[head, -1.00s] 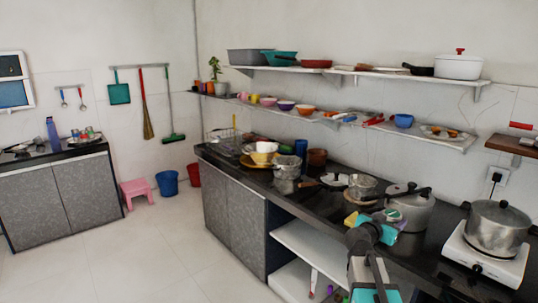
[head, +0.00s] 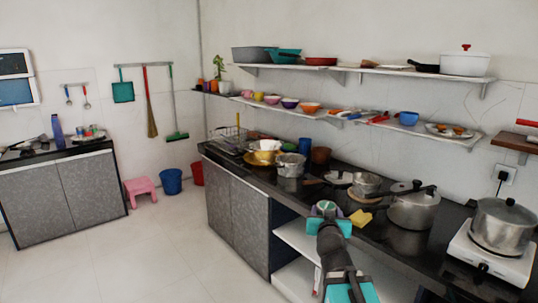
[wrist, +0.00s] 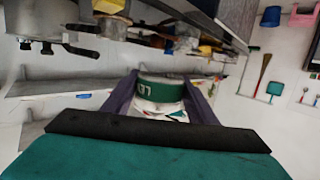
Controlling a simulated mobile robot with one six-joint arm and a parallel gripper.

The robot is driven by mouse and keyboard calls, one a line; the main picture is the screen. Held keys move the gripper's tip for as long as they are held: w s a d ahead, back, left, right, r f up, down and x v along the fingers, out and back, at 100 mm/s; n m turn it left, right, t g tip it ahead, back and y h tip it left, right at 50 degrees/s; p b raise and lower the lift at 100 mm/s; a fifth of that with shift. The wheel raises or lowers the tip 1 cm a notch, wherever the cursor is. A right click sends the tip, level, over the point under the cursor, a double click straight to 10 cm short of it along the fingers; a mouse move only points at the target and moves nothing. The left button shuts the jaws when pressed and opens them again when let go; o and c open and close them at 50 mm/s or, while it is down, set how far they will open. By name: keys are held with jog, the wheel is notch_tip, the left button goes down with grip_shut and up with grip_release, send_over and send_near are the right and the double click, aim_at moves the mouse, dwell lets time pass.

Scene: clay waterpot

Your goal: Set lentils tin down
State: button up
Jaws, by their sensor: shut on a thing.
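The lentils tin, a small round tin with a green band (wrist: 160,92), is between the two dark fingers of my gripper (wrist: 162,100) in the wrist view. In the head view the tin (head: 325,207) shows at the end of my teal-tipped gripper (head: 328,222). My gripper is shut on it and holds it up near the front edge of the black counter (head: 408,240). I cannot tell how high it is or whether it is over the counter top. The tin's lower part is partly hidden.
A yellow sponge (head: 361,218) lies right of my gripper, with a pressure cooker (head: 413,207) beyond it. Small pots (head: 366,185) and a metal pot (head: 290,166) stand farther back. A lidded pot (head: 502,226) sits on a white stove (head: 488,258). An open white shelf (head: 297,238) is below the counter.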

aim_at(320, 205)
jog(key=shift+s+a+r+n+y, duration=0.1)
jog(key=shift+a+r+n+y, duration=0.5)
jog(key=shift+a+r+y, duration=0.35)
jog(key=shift+a+r+n+y, duration=0.1)
jog(key=shift+r+n+y, duration=0.2)
jog(key=shift+r, duration=0.5)
jog(key=shift+a, duration=0.1)
